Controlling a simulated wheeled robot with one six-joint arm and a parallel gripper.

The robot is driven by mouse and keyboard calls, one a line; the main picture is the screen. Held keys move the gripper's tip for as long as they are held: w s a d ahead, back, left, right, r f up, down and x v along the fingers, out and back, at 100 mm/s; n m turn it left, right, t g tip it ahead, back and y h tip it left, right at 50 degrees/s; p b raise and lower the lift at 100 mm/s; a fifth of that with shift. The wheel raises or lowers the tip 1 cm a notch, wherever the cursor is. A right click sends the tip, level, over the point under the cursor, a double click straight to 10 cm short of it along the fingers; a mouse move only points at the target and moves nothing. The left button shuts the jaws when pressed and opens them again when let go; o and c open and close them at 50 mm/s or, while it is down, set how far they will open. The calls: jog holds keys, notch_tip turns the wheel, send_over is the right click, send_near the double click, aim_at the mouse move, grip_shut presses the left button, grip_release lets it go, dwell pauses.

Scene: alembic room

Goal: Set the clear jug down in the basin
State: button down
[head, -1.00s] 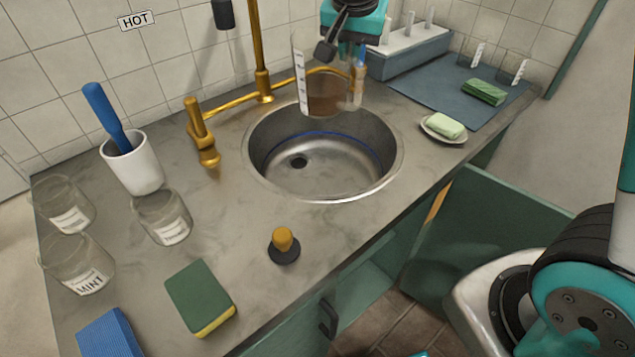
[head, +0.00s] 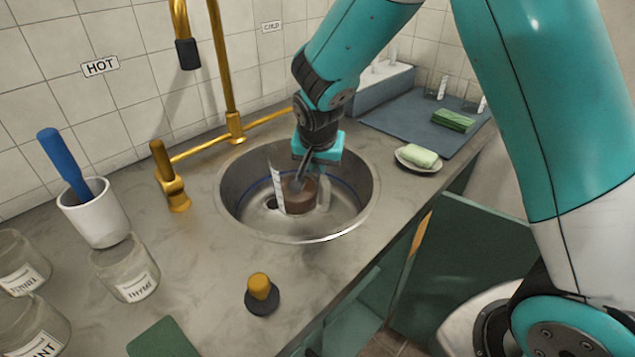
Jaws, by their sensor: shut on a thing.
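The clear jug (head: 277,187) has a white scale strip on its side and brown liquid (head: 301,200) inside. It is upright within the round steel basin (head: 348,219), low down near the basin floor. I cannot tell whether its base touches the floor. My gripper (head: 299,182) comes down from above and is shut on the jug; its fingers partly hide the jug's rim and far side. The basin's drain shows just left of the jug.
A brass tap (head: 234,125) and its handle (head: 173,185) stand behind and left of the basin. A soap dish (head: 418,160) is to the right. A yellow-knobbed plug (head: 261,291) sits in front. Glass jars (head: 126,268) and a white cup (head: 95,213) stand left.

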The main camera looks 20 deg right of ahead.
jog(key=shift+f, duration=2.55)
jog(key=shift+f, duration=0.15)
jog(key=c, duration=1.2)
grip_release()
jog(key=v, duration=1.2)
jog(key=s+a+r+n+g+y, duration=0.1)
jog(key=s+a+r+n+y, duration=0.1)
jog(key=s, duration=0.6)
jog(key=s+a+r+n+g+y, duration=0.1)
jog(key=s+a+r+n+y, duration=0.1)
jog(key=s+r+n, duration=0.2)
jog(key=s+a+r+n+g+y, duration=0.2)
jog(key=s+n, duration=0.6)
jog(key=s, duration=0.4)
jog(key=shift+s+a+r, duration=0.35)
jog(key=shift+a+r, duration=0.1)
jog(key=shift+r, duration=0.1)
